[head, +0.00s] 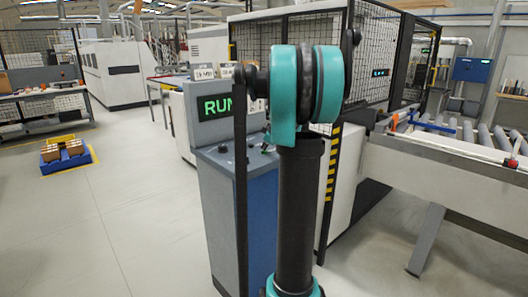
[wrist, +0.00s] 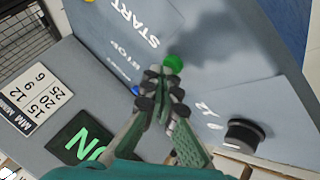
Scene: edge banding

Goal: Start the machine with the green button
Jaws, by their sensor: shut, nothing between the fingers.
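The green button (wrist: 174,64) shows in the wrist view just beyond my fingertips, near the printed words START and STOP on a grey-blue panel. My gripper (wrist: 158,88) is shut and empty, its fingertips pointing at the button and very close to it. I cannot tell whether they touch it. In the head view the control console (head: 232,185) stands behind my teal and black arm, which hides part of it. The console display (head: 214,107) shows RUN in green; part of it also shows in the wrist view (wrist: 82,146).
A black knob (wrist: 245,135) sits on the panel near my fingers, and a number plate (wrist: 38,100) is at the left. A roller conveyor (head: 440,135) stands at the right and a fenced machine (head: 290,40) behind. The floor at left is clear up to a blue pallet (head: 66,161).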

